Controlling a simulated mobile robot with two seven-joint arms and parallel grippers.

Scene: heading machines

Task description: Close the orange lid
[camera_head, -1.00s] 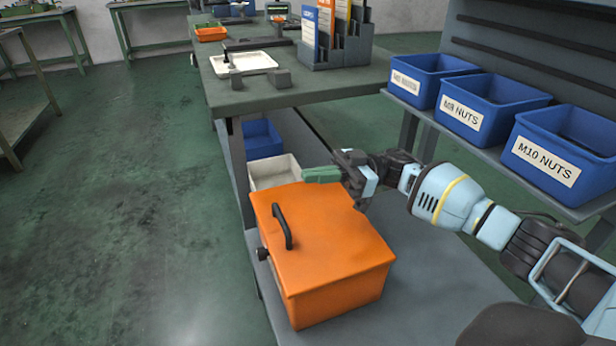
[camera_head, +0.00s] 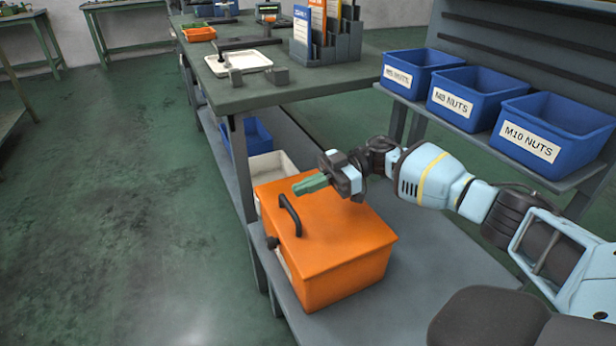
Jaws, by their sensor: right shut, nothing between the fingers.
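The orange lid (camera_head: 328,231) lies on top of an orange box (camera_head: 345,282) on the lower shelf of the bench. It looks flat on the box, and I see no clear gap under it. A black handle (camera_head: 290,213) stands on the lid near its left edge, and a dark knob (camera_head: 272,242) is on the box's left side. My right gripper (camera_head: 299,188), with green fingers, is shut and empty. It is over the lid's far part, close to the handle; whether it touches the lid I cannot tell. My left gripper is not in view.
A white bin (camera_head: 272,167) and a blue bin (camera_head: 252,137) sit behind the box. The workbench top (camera_head: 285,95) overhangs them. Blue nut bins (camera_head: 550,130) stand on a shelf at the right. The shelf (camera_head: 425,255) right of the box is clear, as is the floor at left.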

